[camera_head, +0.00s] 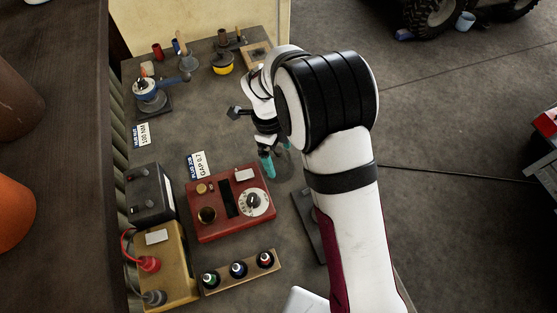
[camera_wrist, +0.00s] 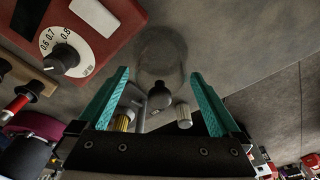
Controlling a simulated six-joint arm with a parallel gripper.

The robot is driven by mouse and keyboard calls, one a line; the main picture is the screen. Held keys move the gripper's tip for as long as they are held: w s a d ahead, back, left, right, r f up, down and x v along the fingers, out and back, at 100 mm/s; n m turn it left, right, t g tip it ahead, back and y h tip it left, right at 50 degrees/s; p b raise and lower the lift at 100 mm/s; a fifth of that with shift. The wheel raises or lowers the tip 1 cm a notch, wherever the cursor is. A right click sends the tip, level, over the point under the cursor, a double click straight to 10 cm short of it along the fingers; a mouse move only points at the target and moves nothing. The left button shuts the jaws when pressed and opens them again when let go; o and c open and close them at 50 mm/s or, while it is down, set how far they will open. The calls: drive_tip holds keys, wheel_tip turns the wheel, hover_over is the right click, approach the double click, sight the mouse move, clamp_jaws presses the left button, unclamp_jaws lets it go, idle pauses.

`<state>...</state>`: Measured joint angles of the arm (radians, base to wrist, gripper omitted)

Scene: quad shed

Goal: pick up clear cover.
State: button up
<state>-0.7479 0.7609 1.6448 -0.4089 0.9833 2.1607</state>
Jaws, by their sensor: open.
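The clear cover (camera_wrist: 163,50) shows faintly in the wrist view as a see-through rounded shape ahead of my gripper, with a dark knob-like part (camera_wrist: 160,96) at its near side. My gripper (camera_wrist: 160,75) is open, with one teal finger on each side of the cover's near part. I see nothing held between the fingers, and I cannot tell whether they touch the cover. In the head view my gripper (camera_head: 276,160) points down just right of the red tester box.
The red box (camera_head: 231,203) with a dial stands close left of my gripper. A wooden rack (camera_head: 239,272) with several small bottles, a yellow box (camera_head: 168,265) and a dark box (camera_head: 151,193) are nearby. A blue vise-like tool (camera_head: 151,91) stands at the back left.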

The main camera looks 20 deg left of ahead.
drive_tip(key=c, duration=1.2)
wheel_tip(320, 180, up, 10)
drive_tip(key=shift+r, duration=0.1)
